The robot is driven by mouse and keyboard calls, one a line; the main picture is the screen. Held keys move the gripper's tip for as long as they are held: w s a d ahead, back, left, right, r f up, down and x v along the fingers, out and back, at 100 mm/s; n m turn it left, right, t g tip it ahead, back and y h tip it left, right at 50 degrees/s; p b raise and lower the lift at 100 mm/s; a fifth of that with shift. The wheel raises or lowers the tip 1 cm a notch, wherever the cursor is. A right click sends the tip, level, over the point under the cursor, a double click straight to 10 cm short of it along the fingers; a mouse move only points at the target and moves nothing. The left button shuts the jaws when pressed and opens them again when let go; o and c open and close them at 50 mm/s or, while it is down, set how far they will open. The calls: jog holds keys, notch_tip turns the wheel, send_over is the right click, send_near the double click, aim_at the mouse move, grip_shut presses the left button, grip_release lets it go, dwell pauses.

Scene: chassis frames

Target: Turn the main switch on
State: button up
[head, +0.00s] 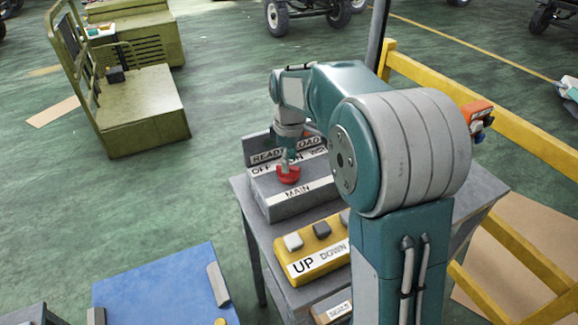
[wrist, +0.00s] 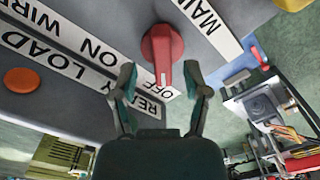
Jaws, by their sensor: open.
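The main switch is a red rotary knob (head: 289,177) on top of a grey box (head: 297,205) labelled MAIN, OFF and ON. In the wrist view the red knob (wrist: 162,50) has a white line on its handle, pointing at the OFF label. My gripper (head: 285,157) is right at the knob, over the box. In the wrist view my gripper (wrist: 161,78) is open, with one finger on each side of the narrow handle end. Small gaps show between the fingers and the handle; contact cannot be told.
An orange button (wrist: 22,80) sits on the same panel, near the LOAD and WIRE lettering. A yellow box (head: 318,252) with UP and DOWN buttons stands in front of the grey box. A yellow rail (head: 520,140) runs at right. A blue surface (head: 150,285) lies at lower left.

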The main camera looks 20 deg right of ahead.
jog(key=shift+a+f, duration=0.25)
jog(key=shift+f, duration=0.95)
jog(key=shift+c, duration=0.3)
grip_shut()
